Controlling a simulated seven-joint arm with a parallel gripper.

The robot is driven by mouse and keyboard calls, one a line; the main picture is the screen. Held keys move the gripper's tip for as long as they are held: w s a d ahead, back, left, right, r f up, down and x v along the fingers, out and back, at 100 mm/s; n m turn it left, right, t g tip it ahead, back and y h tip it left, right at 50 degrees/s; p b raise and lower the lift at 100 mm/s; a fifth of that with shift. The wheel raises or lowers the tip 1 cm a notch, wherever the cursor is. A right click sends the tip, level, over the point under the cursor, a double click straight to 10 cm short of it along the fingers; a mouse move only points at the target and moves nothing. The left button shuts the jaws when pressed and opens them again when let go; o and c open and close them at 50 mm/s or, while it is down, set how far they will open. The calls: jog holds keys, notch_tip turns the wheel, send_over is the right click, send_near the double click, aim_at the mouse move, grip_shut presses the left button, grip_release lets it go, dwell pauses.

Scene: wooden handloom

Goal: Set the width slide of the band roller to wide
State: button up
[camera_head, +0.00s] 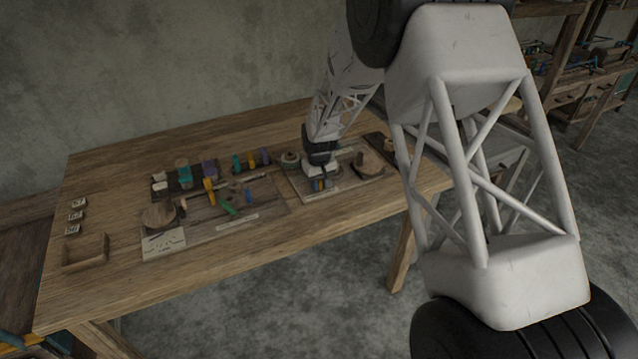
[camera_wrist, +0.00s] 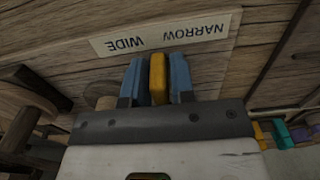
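In the wrist view a yellow-orange upright piece, the width slide's knob (camera_wrist: 157,78), stands between the two blue fingers of my gripper (camera_wrist: 156,75). The label strip (camera_wrist: 165,33) shows upside down, with WIDE at left and NARROW at right. The knob is near the gap between the two words. The slide's track is hidden by my gripper. In the head view my gripper (camera_head: 320,184) is down at the band roller's board (camera_head: 345,187), on the right part of the table.
A round wooden piece (camera_head: 367,163) stands on the board right of my gripper. Left of it is another board (camera_head: 270,203) with coloured pegs. A small wooden tray (camera_head: 86,252) sits at the table's left. The table's front strip is clear.

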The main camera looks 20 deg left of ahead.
grip_shut()
jog(key=shift+w+d, duration=1.1)
jog(key=shift+w, duration=0.05)
jog(key=shift+o, duration=1.8)
grip_release()
jog(key=shift+r, duration=0.1)
